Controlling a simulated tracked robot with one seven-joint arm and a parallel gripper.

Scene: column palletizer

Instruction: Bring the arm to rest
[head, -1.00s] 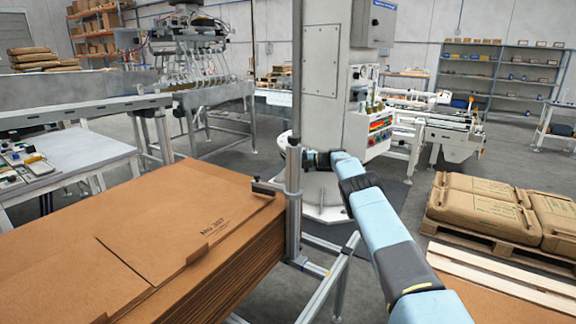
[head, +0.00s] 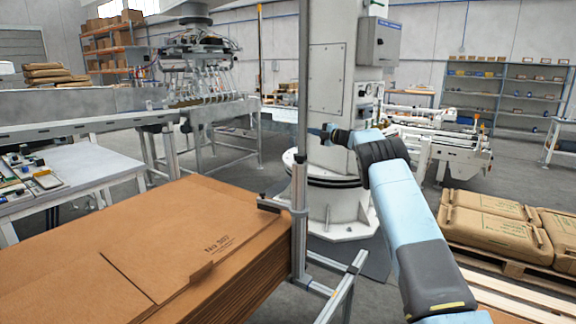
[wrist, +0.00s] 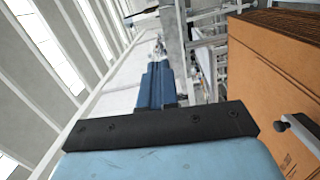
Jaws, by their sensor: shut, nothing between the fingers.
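My blue arm reaches up from the lower right of the head view. My gripper (head: 318,132) is at its far end, pointing left just in front of the white palletizer column. It is shut, and nothing shows between the fingers. It also shows in the wrist view (wrist: 158,72) as a dark blue pair of fingers lying together, pointing away from the camera into open air. The metal post (head: 298,215) beside the cardboard stack is close to the gripper's tip in the head view; I cannot tell the gap.
The stack of flat brown cardboard (head: 160,240) lies on the left. The white column (head: 332,80) stands behind my gripper. Brown sacks (head: 488,222) lie on a wooden pallet (head: 490,262) at the right. Grey floor is free between the column and the pallet.

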